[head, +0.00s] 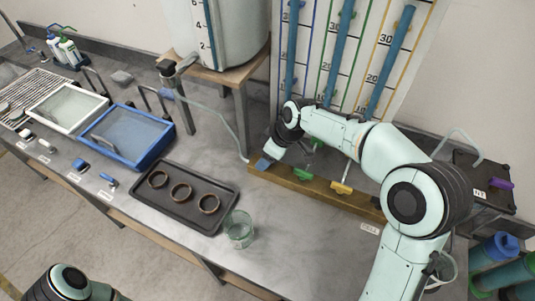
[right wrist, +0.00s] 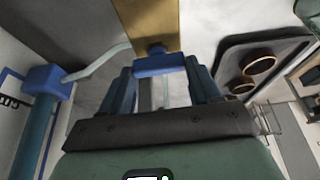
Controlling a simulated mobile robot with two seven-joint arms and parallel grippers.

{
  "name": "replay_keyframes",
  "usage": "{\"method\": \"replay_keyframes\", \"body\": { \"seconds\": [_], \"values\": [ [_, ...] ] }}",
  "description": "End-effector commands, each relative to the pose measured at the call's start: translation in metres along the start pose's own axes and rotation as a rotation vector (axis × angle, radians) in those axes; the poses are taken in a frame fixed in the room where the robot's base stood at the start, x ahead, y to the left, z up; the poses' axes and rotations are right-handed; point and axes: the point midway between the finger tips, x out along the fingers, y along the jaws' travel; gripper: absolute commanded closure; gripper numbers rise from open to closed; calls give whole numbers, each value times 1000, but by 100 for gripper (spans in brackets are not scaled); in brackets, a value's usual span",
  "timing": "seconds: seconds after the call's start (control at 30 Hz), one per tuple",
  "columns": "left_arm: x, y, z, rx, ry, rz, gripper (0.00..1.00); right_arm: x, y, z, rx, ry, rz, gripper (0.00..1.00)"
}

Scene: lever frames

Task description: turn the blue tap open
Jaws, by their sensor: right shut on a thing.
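The blue tap (head: 262,164) is at the left end of the wooden rail (head: 318,197). My right gripper (head: 269,157) reaches down to it from above and partly covers it in the head view. In the right wrist view, the blue tap's handle (right wrist: 160,66) lies crosswise to the rail, between the fingertips of my right gripper (right wrist: 160,74), which is shut on it. A green tap (head: 303,173) and a yellow tap (head: 341,188) sit farther right on the rail. My left arm shows at the bottom left, but its gripper is out of view.
A black tray (head: 225,216) with three brown rings lies left of the rail, with a glass beaker (head: 239,230) at its corner. A pale hose (head: 222,115) runs from the tank (head: 240,40) towards the rail's left end. Colour-marked tubes stand behind the rail.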

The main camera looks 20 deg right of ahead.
Motion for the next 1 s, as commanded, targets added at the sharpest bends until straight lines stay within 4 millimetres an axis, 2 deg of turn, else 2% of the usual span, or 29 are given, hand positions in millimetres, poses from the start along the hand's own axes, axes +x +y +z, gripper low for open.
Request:
{"method": "replay_keyframes", "body": {
  "seconds": [0.37,0.4,0.47,0.8,0.87,1.0],
  "values": [
    [0,0,0,0,0,0,57,-1,1,0,-8,0,1,69],
    [0,0,0,0,0,0,57,-1,1,0,-8,0,1,29],
    [0,0,0,0,0,0,57,-1,0,0,-8,0,1,13],
    [0,0,0,0,0,0,57,-3,0,0,-5,0,1,13],
    [0,0,0,0,0,0,57,-8,1,0,-5,1,1,13],
    [-2,1,0,0,1,0,57,-32,1,0,-5,3,3,13]
  ]
}}
